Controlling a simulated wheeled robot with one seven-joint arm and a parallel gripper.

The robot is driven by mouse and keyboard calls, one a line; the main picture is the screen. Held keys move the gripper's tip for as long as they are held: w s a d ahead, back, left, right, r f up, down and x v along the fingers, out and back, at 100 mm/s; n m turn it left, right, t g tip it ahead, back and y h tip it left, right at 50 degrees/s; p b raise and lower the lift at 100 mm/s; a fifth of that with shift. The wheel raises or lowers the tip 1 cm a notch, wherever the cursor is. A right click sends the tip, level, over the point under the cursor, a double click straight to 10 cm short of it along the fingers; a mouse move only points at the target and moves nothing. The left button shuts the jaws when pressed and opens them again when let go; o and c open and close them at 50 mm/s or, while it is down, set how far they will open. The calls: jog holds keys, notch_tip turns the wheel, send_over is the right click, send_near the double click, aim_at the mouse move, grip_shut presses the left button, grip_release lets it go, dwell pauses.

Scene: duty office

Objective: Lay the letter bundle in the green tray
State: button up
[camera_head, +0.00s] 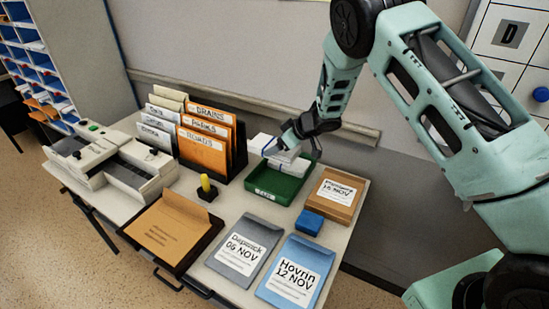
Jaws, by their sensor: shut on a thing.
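The letter bundle (291,159) is a stack of white letters with a blue band. It is at the green tray (274,187), over its back part. My gripper (291,143) is shut on the bundle from above. Whether the bundle touches the tray floor cannot be told from this view. The front part of the tray is bare, and its front wall carries a small white label. The gripper hides part of the bundle's upper side, and the fingertips are small and dark here.
Left of the tray stands a black rack with orange folders (207,142). A brown parcel (333,194) is close on the right, with a blue block (309,223) in front.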

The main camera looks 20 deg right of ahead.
jog(key=shift+f+b, duration=4.8)
jog(key=shift+f, duration=1.5)
jog(key=o, duration=1.1)
jog(key=shift+c, duration=0.2)
jog(key=v, duration=1.7)
jog(key=shift+r, duration=0.15)
